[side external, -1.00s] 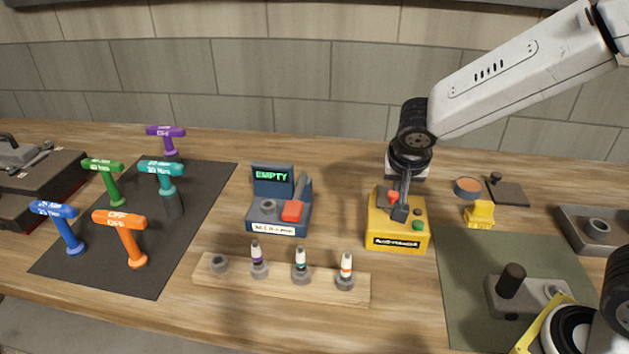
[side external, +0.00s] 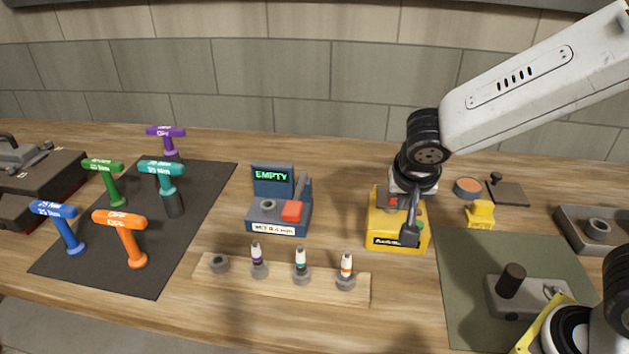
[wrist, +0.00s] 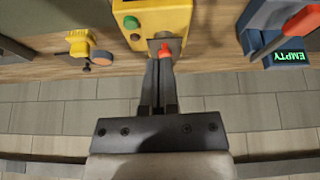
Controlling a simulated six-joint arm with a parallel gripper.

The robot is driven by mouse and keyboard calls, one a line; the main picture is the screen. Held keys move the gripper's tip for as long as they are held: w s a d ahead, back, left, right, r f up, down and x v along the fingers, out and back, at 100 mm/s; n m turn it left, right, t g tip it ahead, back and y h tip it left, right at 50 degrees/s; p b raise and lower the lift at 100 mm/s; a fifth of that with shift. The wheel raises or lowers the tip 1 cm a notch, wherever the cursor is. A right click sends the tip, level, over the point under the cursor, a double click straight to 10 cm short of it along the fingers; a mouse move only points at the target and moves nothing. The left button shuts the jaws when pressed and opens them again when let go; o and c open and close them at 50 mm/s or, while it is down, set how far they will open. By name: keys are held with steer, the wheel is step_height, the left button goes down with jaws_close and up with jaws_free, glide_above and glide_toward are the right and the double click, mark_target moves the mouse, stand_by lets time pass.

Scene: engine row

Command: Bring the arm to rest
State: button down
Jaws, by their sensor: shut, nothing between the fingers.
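My gripper (side external: 410,237) hangs in front of and over the yellow box (side external: 382,242), with its fingers together and nothing between them. The box has a red part and a green button and a dark label on its front. In the wrist view my gripper (wrist: 161,62) points at the yellow box (wrist: 170,15), and its fingertips overlap the red part (wrist: 165,50) in the picture. I cannot tell whether they touch it. My arm reaches in from the upper right.
A blue device (side external: 262,222) reading EMPTY stands left of the box. A wooden strip (side external: 235,285) with several sockets lies in front. Coloured T-handled tools stand around a dark mat (side external: 140,275) at left. A green mat (side external: 470,260) with a grey fixture (side external: 520,300) lies at right.

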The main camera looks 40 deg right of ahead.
steer(key=s+d+f+n+g+y, duration=0.1)
steer(key=s+d+f+n+y, duration=0.2)
steer(key=f+n, duration=0.4)
steer(key=shift+s+d+n+y, duration=0.3)
steer(key=shift+s+d+n, duration=0.45)
steer(key=shift+s, duration=0.3)
steer(key=shift+f, duration=0.1)
stand_by(0.6)
